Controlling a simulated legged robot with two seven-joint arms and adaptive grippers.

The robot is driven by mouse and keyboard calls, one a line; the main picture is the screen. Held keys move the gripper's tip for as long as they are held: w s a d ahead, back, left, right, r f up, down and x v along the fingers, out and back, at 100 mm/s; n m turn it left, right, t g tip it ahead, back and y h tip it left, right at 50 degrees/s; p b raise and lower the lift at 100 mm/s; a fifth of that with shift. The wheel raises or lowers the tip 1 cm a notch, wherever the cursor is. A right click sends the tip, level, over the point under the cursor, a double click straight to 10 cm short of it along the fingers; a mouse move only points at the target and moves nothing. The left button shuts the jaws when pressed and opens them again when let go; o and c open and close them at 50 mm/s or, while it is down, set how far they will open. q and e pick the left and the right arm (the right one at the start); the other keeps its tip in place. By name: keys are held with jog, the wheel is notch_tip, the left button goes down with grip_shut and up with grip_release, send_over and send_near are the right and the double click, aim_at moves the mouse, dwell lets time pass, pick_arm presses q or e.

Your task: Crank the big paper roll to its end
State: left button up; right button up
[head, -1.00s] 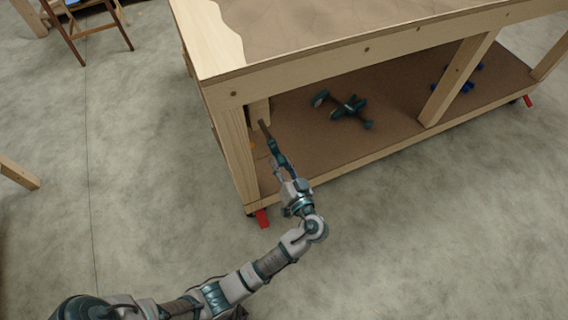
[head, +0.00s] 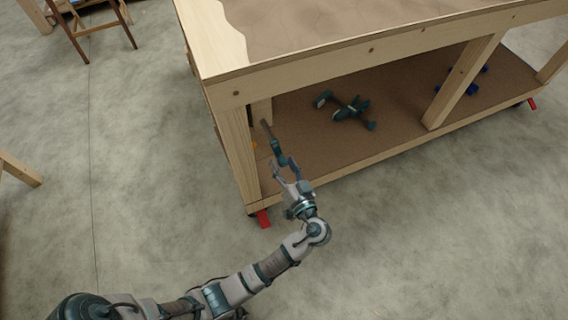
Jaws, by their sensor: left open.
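A dark rod with a teal grip (head: 276,150), which looks like a crank handle, juts out near the bench's left front leg, below the top. My left gripper (head: 285,168) is at its lower end, with the fingers spread open. I cannot tell whether they touch the grip. Brown paper (head: 340,25) lies across the bench top. The paper roll itself is not seen. My right gripper is out of view.
The wooden workbench (head: 400,47) has a brown lower shelf (head: 310,130) holding a teal tool (head: 350,108) and blue items (head: 470,88). A red caster lever (head: 263,218) sits by its left leg. A chair (head: 85,30) stands at back left. Floor in front is clear.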

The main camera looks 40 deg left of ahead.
pick_arm(q)
jog(key=v, duration=1.1)
jog(key=shift+d, duration=0.25)
jog(key=shift+f, duration=0.1)
